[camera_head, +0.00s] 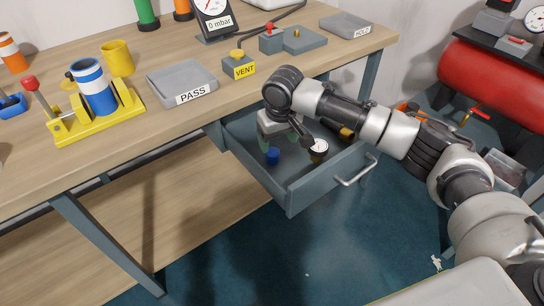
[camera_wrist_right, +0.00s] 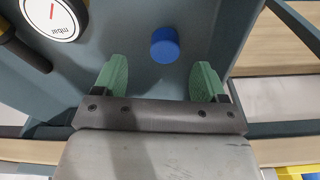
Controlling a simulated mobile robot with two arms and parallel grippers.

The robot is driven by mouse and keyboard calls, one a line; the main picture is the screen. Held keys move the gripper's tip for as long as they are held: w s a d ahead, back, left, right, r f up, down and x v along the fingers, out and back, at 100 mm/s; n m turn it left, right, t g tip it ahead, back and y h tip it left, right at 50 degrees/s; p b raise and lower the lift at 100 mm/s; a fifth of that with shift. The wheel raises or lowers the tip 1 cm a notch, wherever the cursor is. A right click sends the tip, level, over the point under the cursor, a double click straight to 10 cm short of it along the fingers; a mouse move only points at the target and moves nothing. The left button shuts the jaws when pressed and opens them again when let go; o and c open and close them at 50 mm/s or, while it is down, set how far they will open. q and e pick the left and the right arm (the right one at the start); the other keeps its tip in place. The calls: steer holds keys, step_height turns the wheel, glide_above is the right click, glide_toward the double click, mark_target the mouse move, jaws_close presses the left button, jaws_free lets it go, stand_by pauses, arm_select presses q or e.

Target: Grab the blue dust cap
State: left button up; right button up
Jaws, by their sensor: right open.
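The blue dust cap (camera_head: 272,156) lies on the floor of the open drawer (camera_head: 291,198), near its left side. In the right wrist view the blue dust cap (camera_wrist_right: 165,45) shows as a short cylinder, ahead of and between the fingertips, nearer the right one. My right gripper (camera_head: 265,146) points down into the drawer beside the cap. In the right wrist view my right gripper (camera_wrist_right: 159,82) has its two green fingers spread wide with nothing between them. My left gripper is in neither view.
A round gauge (camera_head: 319,148) stands in the drawer right of the cap, with a brass-coloured part (camera_head: 346,133) behind it. The drawer handle (camera_head: 356,171) sticks out in front. A PASS tray (camera_head: 181,82) and a VENT box (camera_head: 238,66) are on the workbench above.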

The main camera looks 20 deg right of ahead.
mark_target(273, 152)
steer(key=f, duration=0.2)
steer(key=w+f+b, duration=0.1)
steer(key=f, duration=0.1)
steer(key=a+f, duration=0.1)
steer(key=shift+w+f, duration=0.15)
steer(key=shift+f, duration=0.55)
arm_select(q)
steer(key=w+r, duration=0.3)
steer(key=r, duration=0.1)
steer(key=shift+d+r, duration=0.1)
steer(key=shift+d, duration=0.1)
arm_select(e)
steer(key=c, duration=1)
steer(key=shift+r, duration=0.1)
